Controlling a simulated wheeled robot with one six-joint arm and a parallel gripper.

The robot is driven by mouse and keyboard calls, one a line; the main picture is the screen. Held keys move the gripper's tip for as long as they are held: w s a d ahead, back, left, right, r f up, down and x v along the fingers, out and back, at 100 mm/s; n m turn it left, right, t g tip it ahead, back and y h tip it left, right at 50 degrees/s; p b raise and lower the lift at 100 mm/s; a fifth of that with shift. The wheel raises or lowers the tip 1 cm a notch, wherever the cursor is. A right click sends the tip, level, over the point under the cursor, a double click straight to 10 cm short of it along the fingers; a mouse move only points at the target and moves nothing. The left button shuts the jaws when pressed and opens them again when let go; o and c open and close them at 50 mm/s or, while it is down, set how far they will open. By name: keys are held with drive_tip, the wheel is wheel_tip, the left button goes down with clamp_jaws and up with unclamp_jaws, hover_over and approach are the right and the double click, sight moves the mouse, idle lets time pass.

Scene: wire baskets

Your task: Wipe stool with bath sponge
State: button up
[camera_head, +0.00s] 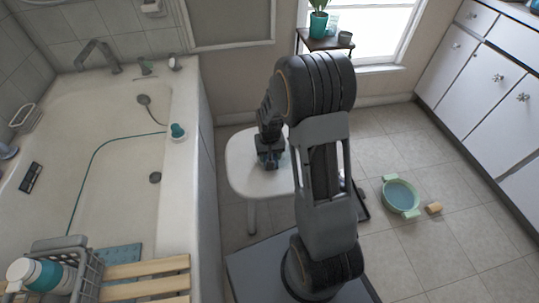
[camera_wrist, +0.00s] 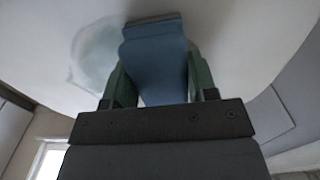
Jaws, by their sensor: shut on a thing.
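The white stool (camera_head: 243,172) stands beside the bathtub, its right side hidden behind my arm. My gripper (camera_head: 270,160) points down over the stool top. In the wrist view its two green fingers (camera_wrist: 160,78) are shut on a blue block, which I take to be the bath sponge (camera_wrist: 155,62). The sponge's far end is at or very close to the white stool top (camera_wrist: 240,30); contact is not certain. A pale, translucent smeared patch (camera_wrist: 92,52) lies on the stool top left of the sponge. In the head view the sponge is mostly hidden by the gripper.
The bathtub (camera_head: 207,150) is close on the stool's left. A green basin (camera_head: 400,197) and a small yellow-orange block (camera_head: 433,208) are on the floor at right. A small plant table (camera_head: 325,43) stands behind. Floor (camera_head: 440,160) near the cabinets is clear.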

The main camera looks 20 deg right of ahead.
drive_tip(key=shift+s+d, duration=0.25)
drive_tip(key=shift+d, duration=0.9)
drive_tip(key=shift+s+d, duration=0.25)
drive_tip(key=shift+d, duration=0.9)
drive_tip(key=shift+s+d+p, duration=0.2)
drive_tip(key=shift+s+d, duration=0.05)
drive_tip(key=shift+d, duration=0.95)
drive_tip(key=shift+s+d+p, duration=0.2)
drive_tip(key=shift+d, duration=0.95)
drive_tip(key=shift+s+d, duration=0.25)
drive_tip(key=shift+d, duration=0.9)
drive_tip(key=shift+s+d, duration=0.25)
drive_tip(key=shift+d, duration=0.9)
drive_tip(key=shift+w+a+p, duration=0.25)
drive_tip(key=shift+a, duration=0.95)
drive_tip(key=shift+w+a+p, duration=0.2)
drive_tip(key=shift+w+a, duration=0.05)
drive_tip(key=shift+a, duration=0.9)
